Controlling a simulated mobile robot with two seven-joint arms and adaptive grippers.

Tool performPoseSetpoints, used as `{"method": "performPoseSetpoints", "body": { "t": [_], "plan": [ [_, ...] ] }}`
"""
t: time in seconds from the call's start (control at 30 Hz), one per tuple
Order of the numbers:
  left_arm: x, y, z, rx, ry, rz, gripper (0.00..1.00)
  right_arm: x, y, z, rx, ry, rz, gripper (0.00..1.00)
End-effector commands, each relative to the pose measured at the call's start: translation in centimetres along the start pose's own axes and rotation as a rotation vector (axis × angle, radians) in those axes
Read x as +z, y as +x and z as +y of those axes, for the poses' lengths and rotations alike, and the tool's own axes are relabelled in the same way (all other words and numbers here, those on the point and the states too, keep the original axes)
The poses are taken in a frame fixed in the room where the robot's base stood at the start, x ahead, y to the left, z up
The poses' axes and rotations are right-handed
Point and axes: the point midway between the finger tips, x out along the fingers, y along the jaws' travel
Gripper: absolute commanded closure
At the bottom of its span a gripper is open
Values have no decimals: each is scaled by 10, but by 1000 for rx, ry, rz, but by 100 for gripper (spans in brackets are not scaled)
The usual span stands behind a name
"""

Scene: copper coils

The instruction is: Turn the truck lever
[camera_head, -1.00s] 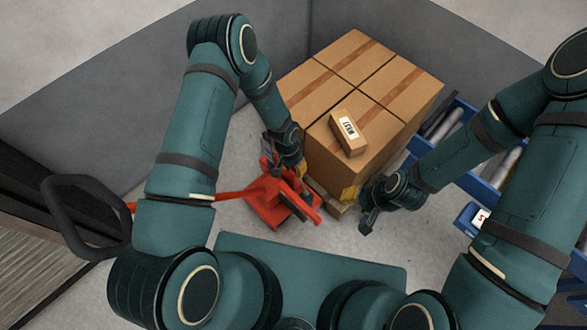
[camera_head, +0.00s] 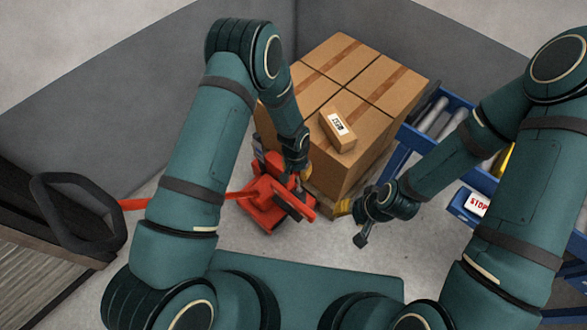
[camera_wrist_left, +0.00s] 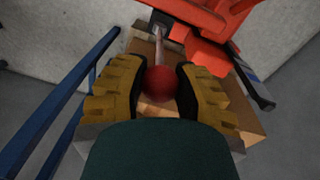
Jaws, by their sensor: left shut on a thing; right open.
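The red truck (camera_head: 262,208) stands on the floor left of the pallet of boxes in the head view. Its red bar runs left behind my left arm to a black loop handle (camera_head: 76,214). The truck lever (camera_wrist_left: 161,40) is a thin rod with a red ball knob (camera_wrist_left: 160,84) in the left wrist view. My left gripper (camera_wrist_left: 156,74) is shut on this knob, its yellow-padded fingers on either side. In the head view my left gripper (camera_head: 302,170) is over the truck's right side, and the lever is hidden. My right gripper (camera_head: 364,226) is open and empty, right of the truck.
Cardboard boxes (camera_head: 355,75) are stacked on a wooden pallet (camera_head: 326,202), with a small labelled box (camera_head: 338,130) on top. A blue roller conveyor (camera_head: 400,150) with a STOP sign (camera_head: 477,205) is at the right. Grey walls stand behind. Some floor is free around the truck.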

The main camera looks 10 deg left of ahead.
Motion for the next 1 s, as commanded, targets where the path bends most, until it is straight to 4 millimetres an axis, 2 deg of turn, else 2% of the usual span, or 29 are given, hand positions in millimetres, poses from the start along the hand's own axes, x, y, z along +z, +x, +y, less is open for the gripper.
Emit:
{"method": "performPoseSetpoints", "body": {
  "t": [0.2,0.63,0.67,0.73,0.77,1.0],
  "plan": [
    [2,0,8,2,1,-1,100,0,2,1,0,0,1,53],
    [2,0,9,2,1,-1,100,0,2,1,0,0,1,53],
    [2,0,9,2,1,-1,66,0,2,1,0,0,1,53],
    [2,0,9,2,1,-1,41,0,2,1,0,0,1,53],
    [2,0,9,2,1,-1,35,0,2,1,0,0,1,53],
    [2,0,8,1,1,0,35,0,2,1,0,0,1,53]
  ]
}}
